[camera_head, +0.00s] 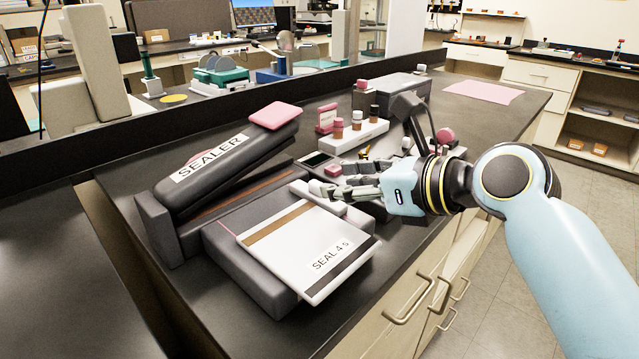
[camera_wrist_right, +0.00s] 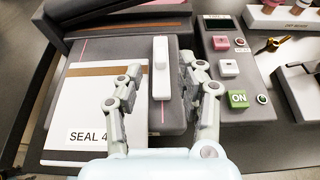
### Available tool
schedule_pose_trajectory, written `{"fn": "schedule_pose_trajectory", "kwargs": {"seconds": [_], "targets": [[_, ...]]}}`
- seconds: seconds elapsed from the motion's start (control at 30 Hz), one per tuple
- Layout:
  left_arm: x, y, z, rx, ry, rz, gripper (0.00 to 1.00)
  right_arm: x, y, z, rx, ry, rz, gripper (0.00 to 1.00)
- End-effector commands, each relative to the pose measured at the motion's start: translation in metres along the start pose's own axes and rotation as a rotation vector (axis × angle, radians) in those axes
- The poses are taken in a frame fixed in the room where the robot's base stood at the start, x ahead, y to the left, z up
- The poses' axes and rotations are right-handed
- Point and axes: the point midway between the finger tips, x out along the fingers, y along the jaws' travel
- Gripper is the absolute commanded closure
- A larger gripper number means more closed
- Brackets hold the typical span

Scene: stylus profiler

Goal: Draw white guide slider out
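The white guide slider (camera_head: 313,195) is a small bar on the grey bed of the sealer (camera_head: 213,160), beside the white SEAL 4 pouch (camera_head: 292,262). In the wrist view the slider (camera_wrist_right: 161,67) stands lengthwise, just right of the pouch (camera_wrist_right: 88,105), along a thin pink line. My right gripper (camera_head: 340,184) reaches in from the right, low over the bed. In the wrist view its fingers (camera_wrist_right: 160,70) are spread, one on each side of the slider, with gaps visible. The sealer's lid is raised. My left gripper is not in view.
Right of the bed is a control panel (camera_wrist_right: 235,70) with a green ON button (camera_wrist_right: 238,98). A white rack (camera_head: 347,139) with small bottles stands behind. The bench's front edge, above drawers with handles (camera_head: 408,305), runs close to my right arm.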

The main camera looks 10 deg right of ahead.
Motion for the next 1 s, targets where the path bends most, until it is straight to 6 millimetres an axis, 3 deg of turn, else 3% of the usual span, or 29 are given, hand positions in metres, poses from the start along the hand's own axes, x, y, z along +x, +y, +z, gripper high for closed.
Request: {"fn": "schedule_pose_trajectory", "kwargs": {"seconds": [0.1, 0.3, 0.67, 0.93, 1.0], "targets": [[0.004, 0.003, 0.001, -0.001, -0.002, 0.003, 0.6, 0.024, 0.0, 0.0, 0.002, -0.002, 0.0, 0.62], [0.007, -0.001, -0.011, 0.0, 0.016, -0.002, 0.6, 0.048, 0.0, -0.001, 0.001, 0.0, -0.001, 0.62], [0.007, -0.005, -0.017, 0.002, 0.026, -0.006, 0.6, 0.053, 0.0, 0.0, -0.001, 0.0, -0.001, 0.62], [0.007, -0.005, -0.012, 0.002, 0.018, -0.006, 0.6, 0.053, 0.0, 0.0, 0.0, 0.0, -0.001, 0.97], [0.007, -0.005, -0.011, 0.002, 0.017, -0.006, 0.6, 0.053, 0.0, 0.0, 0.0, 0.0, -0.001, 1.0]]}}
